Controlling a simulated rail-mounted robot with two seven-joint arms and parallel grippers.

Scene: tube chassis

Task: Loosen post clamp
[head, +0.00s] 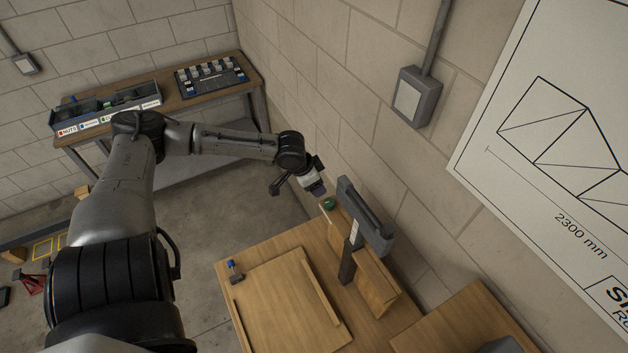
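My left arm comes in from the left and reaches to the wall side of a wooden bench (250,315). My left gripper (318,190) is small and dark at the arm's end, beside the top of a dark grey post-like fixture (348,262) with a thick sloping head (366,222). The gripper looks apart from this head. Whether its fingers are open or shut is too small to tell. A small green round thing (329,203) lies just below the gripper. I cannot make out which part is the post clamp. My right gripper is not in view.
A small blue-and-dark tool (235,270) lies at the bench's left edge. A wooden block (378,285) stands beside the post. A back bench holds labelled bins (90,125) and a dark rack (212,77). The block wall and a grey electrical box (414,96) are close on the right.

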